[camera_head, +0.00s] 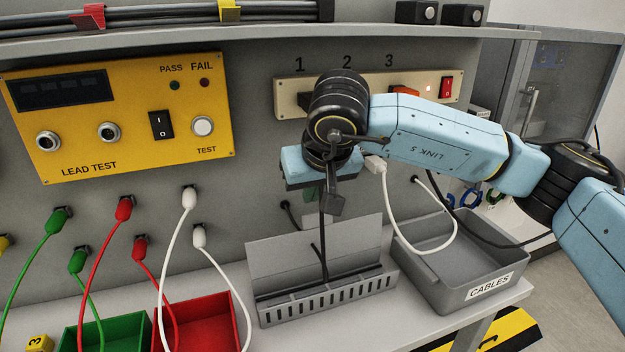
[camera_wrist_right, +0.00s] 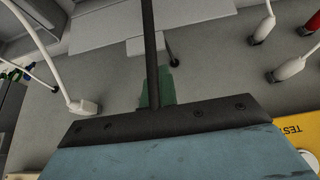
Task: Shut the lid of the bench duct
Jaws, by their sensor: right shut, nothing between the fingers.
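The bench duct (camera_head: 328,292) is a grey slotted trough on the bench, seen in the head view. Its lid (camera_head: 285,258) stands open as a plain grey panel tilted up along the back of the trough. A black cable (camera_head: 323,250) hangs down into the duct in front of the lid. My right gripper (camera_head: 335,205) is shut and empty, pointing down just above the lid's upper edge; I cannot tell whether it touches the cable. In the right wrist view, pale grey panels (camera_wrist_right: 110,25) show at the top, partly hidden by a dark upright bar. My left gripper is out of view.
A grey CABLES bin (camera_head: 450,295) with a white lead beside it stands right of the duct. Red (camera_head: 205,322) and green (camera_head: 110,335) bins stand left. A yellow lead tester (camera_head: 120,115) and a switched socket strip (camera_head: 290,98) are on the back panel.

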